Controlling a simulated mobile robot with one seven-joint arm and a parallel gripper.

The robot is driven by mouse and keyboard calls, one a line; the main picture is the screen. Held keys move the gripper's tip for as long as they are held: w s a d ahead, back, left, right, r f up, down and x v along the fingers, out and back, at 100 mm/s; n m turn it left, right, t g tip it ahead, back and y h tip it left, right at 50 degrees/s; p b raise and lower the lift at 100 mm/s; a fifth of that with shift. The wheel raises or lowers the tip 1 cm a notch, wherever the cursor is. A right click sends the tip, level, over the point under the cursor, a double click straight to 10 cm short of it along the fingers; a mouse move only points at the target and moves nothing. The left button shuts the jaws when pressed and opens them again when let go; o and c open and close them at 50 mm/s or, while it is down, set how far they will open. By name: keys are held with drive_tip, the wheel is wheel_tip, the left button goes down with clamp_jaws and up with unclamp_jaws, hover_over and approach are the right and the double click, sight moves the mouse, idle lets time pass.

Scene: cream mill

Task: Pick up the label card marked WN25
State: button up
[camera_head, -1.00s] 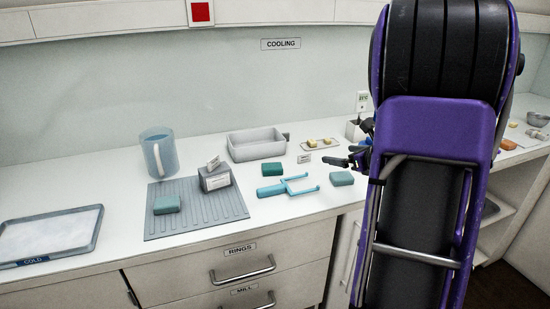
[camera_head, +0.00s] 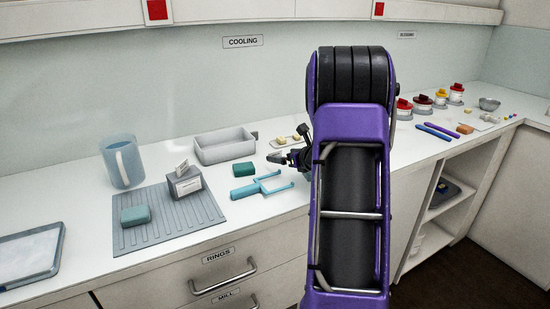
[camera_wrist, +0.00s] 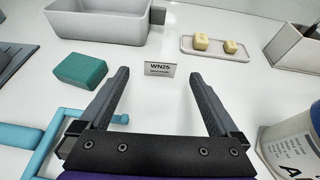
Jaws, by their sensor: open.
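The label card marked WN25 (camera_wrist: 159,70) is a small white card standing upright on the white counter. In the wrist view it is ahead of my gripper (camera_wrist: 160,80), between the lines of the two fingertips and apart from both. My gripper is open and empty. In the head view my gripper (camera_head: 289,158) is low over the counter, right of the dark green block, and I cannot make out the card there.
The dark green block (camera_wrist: 80,70) stands left of the card, and a light blue forked tool (camera_wrist: 75,117) lies near the left finger. Behind are a grey tray (camera_wrist: 95,22) and a small dish (camera_wrist: 212,47) with yellow cubes. A labelled container (camera_wrist: 290,145) stands at right.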

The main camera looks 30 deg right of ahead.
sight(276, 154)
drive_tip(key=shift+x, duration=3.1)
drive_tip(key=shift+c, duration=0.3)
drive_tip(key=c, duration=1.3)
